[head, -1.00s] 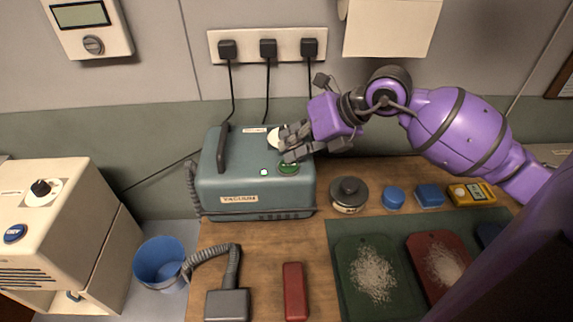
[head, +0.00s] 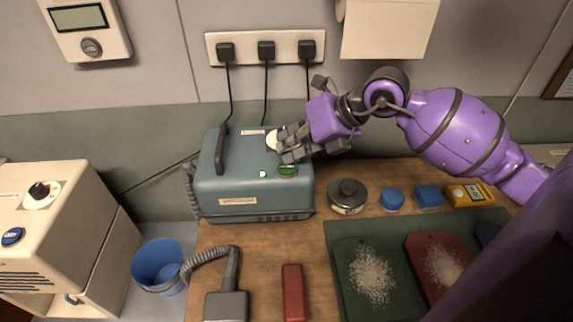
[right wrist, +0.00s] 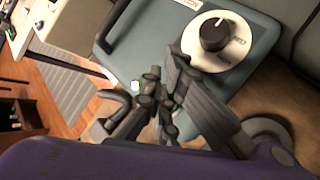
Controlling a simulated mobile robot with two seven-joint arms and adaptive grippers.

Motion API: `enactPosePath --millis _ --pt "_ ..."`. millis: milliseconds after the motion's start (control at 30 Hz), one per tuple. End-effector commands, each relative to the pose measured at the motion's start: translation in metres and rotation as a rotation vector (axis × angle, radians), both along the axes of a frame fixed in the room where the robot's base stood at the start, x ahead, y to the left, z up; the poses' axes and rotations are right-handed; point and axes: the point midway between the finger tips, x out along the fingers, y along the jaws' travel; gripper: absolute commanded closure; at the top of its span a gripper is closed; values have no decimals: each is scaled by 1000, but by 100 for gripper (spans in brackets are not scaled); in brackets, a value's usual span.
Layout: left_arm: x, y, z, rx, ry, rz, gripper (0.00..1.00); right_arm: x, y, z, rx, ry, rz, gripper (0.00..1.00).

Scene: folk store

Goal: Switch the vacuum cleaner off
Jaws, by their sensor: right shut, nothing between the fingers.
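The vacuum cleaner (head: 255,185) is a grey-green box with a dark handle (head: 221,150), standing on the wooden bench. On its top are a small bright light (head: 263,174), a green button (head: 288,170) and a white dial (head: 271,140), partly hidden by my right gripper. The dial (right wrist: 217,40) with its black knob shows fully in the right wrist view. My right gripper (head: 287,153) is shut and empty over the vacuum's top, close to the button and the dial. I cannot tell whether its fingertips touch the button. My left gripper is not in view.
A round dark-lidded tin (head: 348,196), blue containers (head: 392,199) and a yellow meter (head: 470,194) stand to the right. The vacuum's hose (head: 210,260) and a red block (head: 293,292) lie in front. Plugs (head: 266,50) hang behind.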

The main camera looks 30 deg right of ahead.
Motion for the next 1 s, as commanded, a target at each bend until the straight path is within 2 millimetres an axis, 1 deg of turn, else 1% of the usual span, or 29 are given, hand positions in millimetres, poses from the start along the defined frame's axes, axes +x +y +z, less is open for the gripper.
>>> enactPosePath --millis 267,400,600,1000 --pt "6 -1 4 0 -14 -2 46 0 0 0 0 0 0 100" --pt "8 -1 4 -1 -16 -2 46 0 0 -3 0 1 1 100" --pt "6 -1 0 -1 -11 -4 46 0 0 -10 0 2 -1 100" --pt "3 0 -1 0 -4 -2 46 0 0 -7 0 0 0 100"
